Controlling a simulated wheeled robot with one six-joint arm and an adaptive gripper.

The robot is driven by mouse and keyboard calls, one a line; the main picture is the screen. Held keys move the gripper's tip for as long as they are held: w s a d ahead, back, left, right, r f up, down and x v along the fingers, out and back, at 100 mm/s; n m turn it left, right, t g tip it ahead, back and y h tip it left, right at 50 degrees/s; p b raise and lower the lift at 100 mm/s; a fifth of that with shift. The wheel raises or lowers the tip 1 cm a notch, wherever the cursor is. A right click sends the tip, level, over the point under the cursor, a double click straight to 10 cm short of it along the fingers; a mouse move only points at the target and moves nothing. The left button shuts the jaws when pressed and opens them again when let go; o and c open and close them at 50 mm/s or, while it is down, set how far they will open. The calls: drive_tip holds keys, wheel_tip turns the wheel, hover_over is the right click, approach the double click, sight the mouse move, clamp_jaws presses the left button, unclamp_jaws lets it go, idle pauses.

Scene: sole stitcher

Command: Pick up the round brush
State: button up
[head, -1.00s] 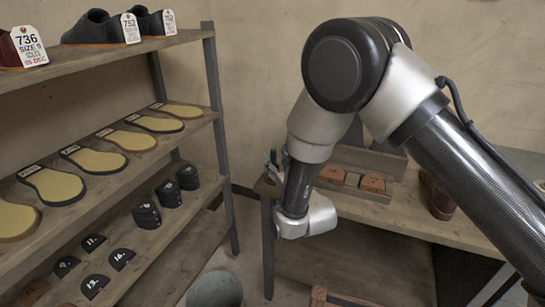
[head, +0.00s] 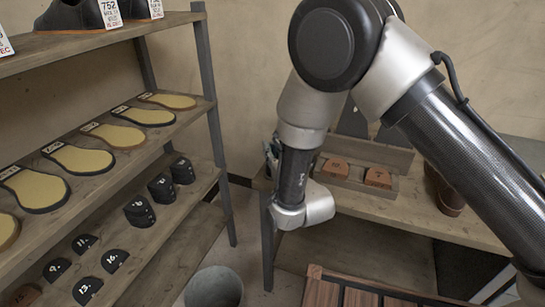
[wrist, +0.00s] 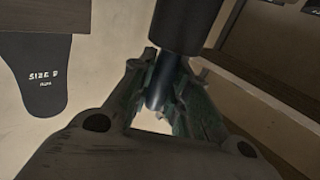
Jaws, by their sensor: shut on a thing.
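In the wrist view, my gripper (wrist: 165,95) has its greenish fingers closed on the narrow dark shaft of a cylindrical thing, which looks like the round brush (wrist: 187,22). Its wider black part reaches to the top edge of the picture. In the head view, my gripper (head: 270,150) is mostly hidden behind my own arm, near the left end of the workbench. The brush cannot be made out there.
A shelf (head: 190,197) with soles, black heel pieces and tagged shoes stands on the left. The workbench (head: 400,213) holds a tray with reddish blocks (head: 336,167). A grey bucket (head: 214,288) and a wooden crate (head: 325,292) are below. A sole pattern (wrist: 38,65) hangs on the wall.

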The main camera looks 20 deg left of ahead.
wheel_tip(320, 180, up, 10)
idle(0.7)
drive_tip(key=shift+a, duration=0.1)
idle(0.3)
